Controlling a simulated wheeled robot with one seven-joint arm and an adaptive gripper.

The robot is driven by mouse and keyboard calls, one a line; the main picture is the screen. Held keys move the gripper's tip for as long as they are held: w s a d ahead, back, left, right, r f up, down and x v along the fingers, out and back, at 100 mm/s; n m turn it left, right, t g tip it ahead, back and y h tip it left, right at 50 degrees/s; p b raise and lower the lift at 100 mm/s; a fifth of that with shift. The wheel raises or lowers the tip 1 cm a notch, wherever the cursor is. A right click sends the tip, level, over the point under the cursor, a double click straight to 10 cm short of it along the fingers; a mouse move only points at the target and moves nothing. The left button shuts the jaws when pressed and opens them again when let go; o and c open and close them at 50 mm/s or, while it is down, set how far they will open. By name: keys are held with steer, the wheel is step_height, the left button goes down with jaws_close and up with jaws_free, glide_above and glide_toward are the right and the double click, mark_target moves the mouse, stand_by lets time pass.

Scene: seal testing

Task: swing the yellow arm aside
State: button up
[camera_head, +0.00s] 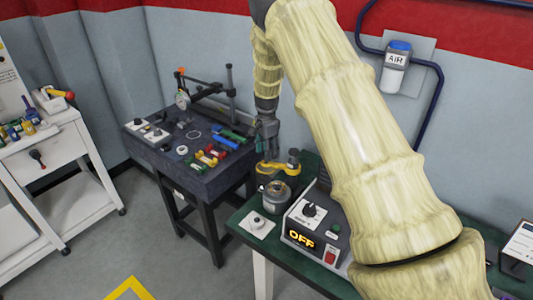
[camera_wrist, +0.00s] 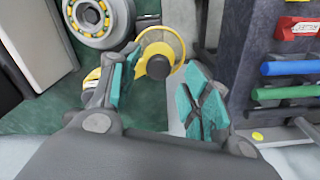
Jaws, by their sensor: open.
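The yellow arm (camera_head: 275,169) is on the green bench in the head view, just above a round grey fixture (camera_head: 275,194). In the wrist view its rounded yellow end (camera_wrist: 172,42) with a dark round knob (camera_wrist: 159,66) shows between and just beyond my fingertips. My gripper (camera_head: 267,145) points down over the yellow arm. In the wrist view my gripper (camera_wrist: 162,88) is open, with one teal-padded finger on each side of the yellow end. I cannot tell whether either finger touches it. The fixture's metal ring (camera_wrist: 92,18) shows at the upper left of the wrist view.
A control box (camera_head: 308,225) reading OFF stands beside the fixture, and a white plate with a knob (camera_head: 257,224) lies in front. A dark table (camera_head: 180,172) with coloured tools stands to the left. My arm hides much of the right bench.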

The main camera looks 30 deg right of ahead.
step_height(320, 180, up, 11)
steer(key=shift+f, duration=0.15)
stand_by(0.7)
